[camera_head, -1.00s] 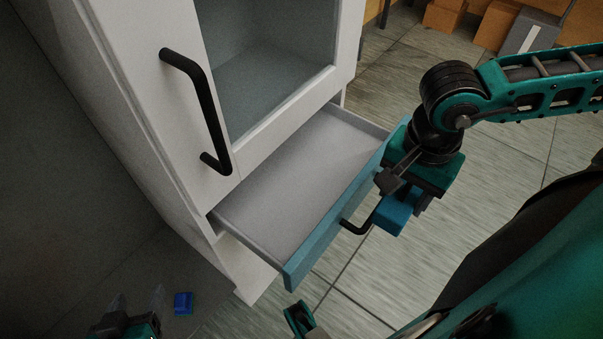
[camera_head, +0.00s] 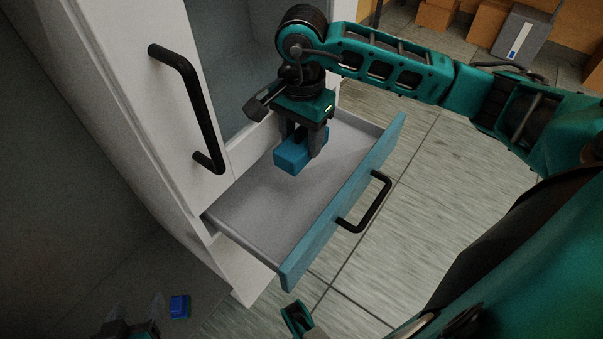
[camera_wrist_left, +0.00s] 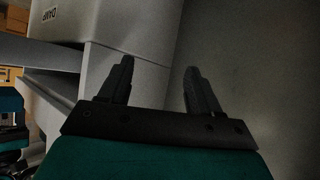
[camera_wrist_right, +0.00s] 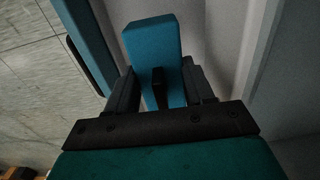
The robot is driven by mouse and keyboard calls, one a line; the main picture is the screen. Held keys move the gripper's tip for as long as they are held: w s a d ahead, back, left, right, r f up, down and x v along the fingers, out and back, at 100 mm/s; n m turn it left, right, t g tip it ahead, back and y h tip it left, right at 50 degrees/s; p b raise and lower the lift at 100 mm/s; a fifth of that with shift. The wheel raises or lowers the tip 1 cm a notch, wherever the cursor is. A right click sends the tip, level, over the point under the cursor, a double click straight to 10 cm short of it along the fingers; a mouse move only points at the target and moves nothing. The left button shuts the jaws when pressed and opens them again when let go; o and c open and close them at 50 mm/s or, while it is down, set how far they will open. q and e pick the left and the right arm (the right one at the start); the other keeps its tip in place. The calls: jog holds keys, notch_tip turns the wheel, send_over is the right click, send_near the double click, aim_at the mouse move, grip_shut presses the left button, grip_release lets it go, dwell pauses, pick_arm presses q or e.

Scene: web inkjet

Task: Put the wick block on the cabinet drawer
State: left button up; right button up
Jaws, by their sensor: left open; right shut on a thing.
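The wick block, a light-blue block (camera_head: 291,157), is held over the open cabinet drawer. My right gripper (camera_head: 303,147) is shut on it, and it also shows between the fingers in the right wrist view (camera_wrist_right: 152,48). I cannot tell how high it hangs above the drawer floor. The drawer (camera_head: 262,212) is pulled out, looks empty, and has a blue front with a black handle (camera_head: 366,203). My left gripper (camera_head: 134,306) is low at the bottom left; the left wrist view shows its fingers (camera_wrist_left: 160,68) open and empty.
The white cabinet (camera_head: 130,95) has an open glass-like compartment and a black upright handle (camera_head: 195,105) left of the drawer. A darker blue block (camera_head: 180,307) lies near my left gripper. Boxes (camera_head: 490,28) stand at the back right. Tiled floor right of the drawer is clear.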

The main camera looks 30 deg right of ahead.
jog(key=f, duration=0.3)
jog(key=f+b, duration=0.1)
jog(key=f, duration=0.1)
jog(key=shift+s+d+f, duration=0.1)
jog(key=shift+s+f, duration=0.15)
jog(key=shift+f, duration=0.95)
notch_tip(320, 180, down, 4)
jog(key=shift+b, duration=0.8)
jog(key=shift+w+f, duration=0.1)
jog(key=shift+w, duration=0.1)
jog(key=o, duration=1.5)
notch_tip(320, 180, up, 12)
jog(key=p, duration=0.3)
